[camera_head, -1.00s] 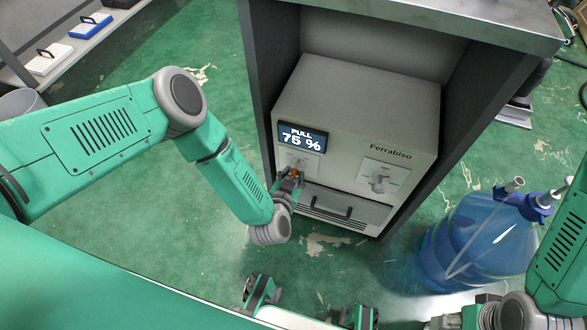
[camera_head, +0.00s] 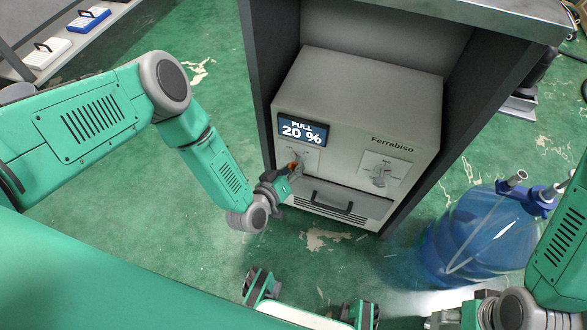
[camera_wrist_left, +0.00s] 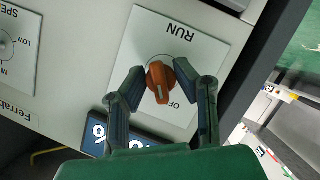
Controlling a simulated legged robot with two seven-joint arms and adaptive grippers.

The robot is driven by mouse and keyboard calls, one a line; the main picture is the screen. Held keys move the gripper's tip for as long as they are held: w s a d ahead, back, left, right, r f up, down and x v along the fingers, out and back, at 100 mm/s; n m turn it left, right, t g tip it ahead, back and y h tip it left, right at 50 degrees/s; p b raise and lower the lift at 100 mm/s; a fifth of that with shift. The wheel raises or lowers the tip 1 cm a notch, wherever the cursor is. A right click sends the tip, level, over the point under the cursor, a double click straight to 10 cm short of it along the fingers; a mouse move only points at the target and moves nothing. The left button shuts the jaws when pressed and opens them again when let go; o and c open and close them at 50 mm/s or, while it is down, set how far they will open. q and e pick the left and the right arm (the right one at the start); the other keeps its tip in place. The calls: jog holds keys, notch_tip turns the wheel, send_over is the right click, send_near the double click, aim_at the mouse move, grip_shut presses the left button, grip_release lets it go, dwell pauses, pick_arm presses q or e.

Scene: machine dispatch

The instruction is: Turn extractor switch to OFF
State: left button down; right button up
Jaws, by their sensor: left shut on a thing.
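The extractor (camera_head: 350,130) is a light grey machine marked "Ferrabiso". Its display (camera_head: 303,129) reads "PULL 20 %". My left gripper (camera_head: 290,170) is at the orange switch (camera_head: 294,166) under the display. In the left wrist view, the fingers of this gripper (camera_wrist_left: 162,80) are shut on the orange switch (camera_wrist_left: 160,78), one on each side. The plate (camera_wrist_left: 187,58) behind it shows RUN and OFF upside down. The white mark on the switch points down, near the OFF label. My right gripper (camera_head: 448,319) is partly visible at the bottom edge; its fingers are unclear.
A grey speed knob (camera_head: 380,174) is on the machine's right side, and a drawer handle (camera_head: 331,204) is below. A dark cabinet (camera_head: 258,90) encloses the machine. A blue water bottle (camera_head: 480,240) stands at right. Green floor is open at left.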

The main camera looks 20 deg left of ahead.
pick_arm(q)
jog(key=shift+s+f, duration=0.15)
jog(key=shift+s, duration=0.05)
dwell(0.4)
jog(key=c, duration=1.6)
grip_release()
jog(key=shift+a, duration=0.1)
jog(key=v, duration=1.1)
jog(key=shift+s+a, duration=0.2)
jog(key=shift+s, duration=0.15)
